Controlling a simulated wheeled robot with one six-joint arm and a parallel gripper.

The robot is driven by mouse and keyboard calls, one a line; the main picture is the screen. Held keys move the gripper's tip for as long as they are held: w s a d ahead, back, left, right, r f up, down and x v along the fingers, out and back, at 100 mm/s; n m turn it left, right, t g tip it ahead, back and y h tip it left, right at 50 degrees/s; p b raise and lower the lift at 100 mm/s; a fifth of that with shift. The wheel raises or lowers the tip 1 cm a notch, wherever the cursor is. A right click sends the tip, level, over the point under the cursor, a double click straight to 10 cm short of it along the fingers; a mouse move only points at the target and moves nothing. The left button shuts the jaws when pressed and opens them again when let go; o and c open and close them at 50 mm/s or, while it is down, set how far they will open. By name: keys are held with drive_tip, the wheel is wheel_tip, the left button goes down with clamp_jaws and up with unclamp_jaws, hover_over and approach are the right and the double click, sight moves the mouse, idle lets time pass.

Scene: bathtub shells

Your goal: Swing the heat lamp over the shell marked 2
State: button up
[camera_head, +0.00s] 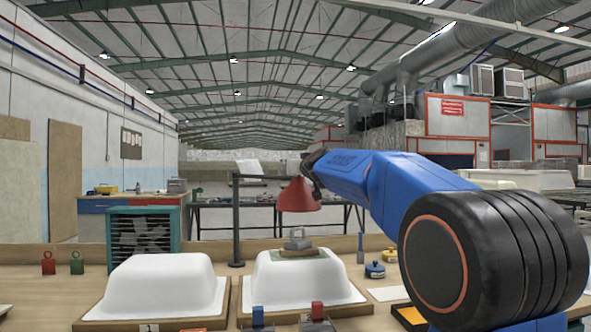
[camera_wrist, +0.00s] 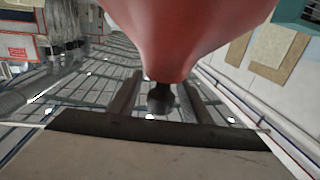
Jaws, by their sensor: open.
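The heat lamp has a red cone shade (camera_head: 299,196) on a dark stand (camera_head: 236,222) with a horizontal arm. In the head view the shade appears above the right-hand white shell (camera_head: 318,278); its depth is hard to judge. The left-hand white shell (camera_head: 165,286) carries a tag reading 1; I cannot read a 2 on the right one. My gripper (camera_head: 314,170) is at the top of the shade. In the wrist view the red shade (camera_wrist: 190,30) fills the top, and its dark knob (camera_wrist: 160,98) shows between my two open fingers; contact is unclear.
A metal weight (camera_head: 297,239) sits on a greenish pad on top of the right shell. A blue block (camera_head: 257,316) and a red block (camera_head: 317,311) stand at the front. A dark-blue round item (camera_head: 375,270) lies to the right.

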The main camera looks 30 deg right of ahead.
drive_tip(key=s+a, duration=0.3)
drive_tip(key=s, duration=1.4)
drive_tip(key=shift+f, duration=0.1)
drive_tip(key=s+a+f+n+g+y, duration=0.1)
drive_tip(key=s+a+f+g+y, duration=0.1)
drive_tip(key=s+a+f, duration=0.5)
drive_tip(key=s+a+f+n+g+y, duration=0.1)
drive_tip(key=s+a+f+g, duration=0.2)
drive_tip(key=f, duration=0.8)
drive_tip(key=s+a+f+n+g+y, duration=0.15)
drive_tip(key=s+a+f, duration=0.3)
drive_tip(key=f, duration=0.45)
drive_tip(key=s+f+m+g+h, duration=0.1)
drive_tip(key=s+f+g, duration=0.5)
drive_tip(key=s+f, duration=1.4)
wheel_tip(320, 180, down, 2)
drive_tip(key=shift+s+d+m+g, duration=0.1)
drive_tip(key=shift+m+g, duration=0.15)
